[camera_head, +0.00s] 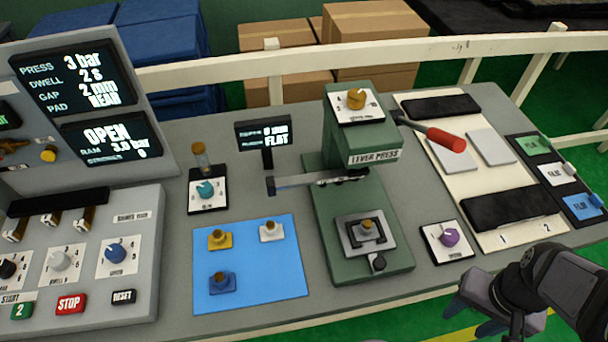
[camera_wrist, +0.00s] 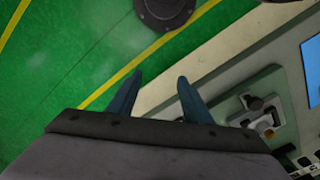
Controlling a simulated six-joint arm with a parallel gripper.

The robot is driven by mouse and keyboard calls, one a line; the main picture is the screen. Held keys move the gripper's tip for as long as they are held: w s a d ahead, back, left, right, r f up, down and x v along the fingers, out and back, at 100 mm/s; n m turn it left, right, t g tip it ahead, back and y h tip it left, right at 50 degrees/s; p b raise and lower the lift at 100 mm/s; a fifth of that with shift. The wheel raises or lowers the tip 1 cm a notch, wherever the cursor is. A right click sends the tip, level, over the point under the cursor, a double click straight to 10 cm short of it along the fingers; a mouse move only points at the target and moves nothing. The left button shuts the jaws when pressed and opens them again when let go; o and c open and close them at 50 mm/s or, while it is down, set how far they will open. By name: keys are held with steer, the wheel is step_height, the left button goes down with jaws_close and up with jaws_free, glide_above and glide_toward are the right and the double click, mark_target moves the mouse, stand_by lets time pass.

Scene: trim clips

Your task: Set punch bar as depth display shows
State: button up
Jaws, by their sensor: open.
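The depth display (camera_head: 263,134) is a small black screen on a post. It reads FLAT, with a small line above that seems to show 0 mm. The green lever press (camera_head: 350,135) stands right of it. A thin grey bar (camera_head: 310,180), which I take for the punch bar, sticks out leftward from the press; its right end is dark. A red-handled lever (camera_head: 440,137) points right from the press head. My gripper (camera_head: 470,318) is open and empty beyond the table's front edge, right of the press. In the wrist view its fingers (camera_wrist: 158,80) are apart over floor and table edge.
A blue mat (camera_head: 250,290) holds yellow, white and blue clips. A clip sits in the press nest (camera_head: 367,232). A purple knob (camera_head: 449,237) and a cream board (camera_head: 510,215) with black pads lie right. A control panel (camera_head: 120,220) with knobs and buttons is left.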

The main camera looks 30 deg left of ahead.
steer(key=w+a+r+m+y+p, duration=0.1)
steer(key=w+a+r+m+p, duration=0.4)
steer(key=a, duration=0.6)
steer(key=m+g+y+b, duration=0.1)
steer(key=m+g+y, duration=0.1)
steer(key=m+g, duration=0.15)
glide_toward(270, 181)
steer(key=f, duration=0.2)
steer(key=shift+s+d+f+t, duration=0.1)
steer(key=shift+s+f+t, duration=0.15)
steer(key=shift+s, duration=0.1)
steer(key=shift+s+a, duration=0.2)
steer(key=shift+a, duration=0.25)
steer(key=shift+p+x, duration=1.15)
steer(key=shift+x, duration=2.55)
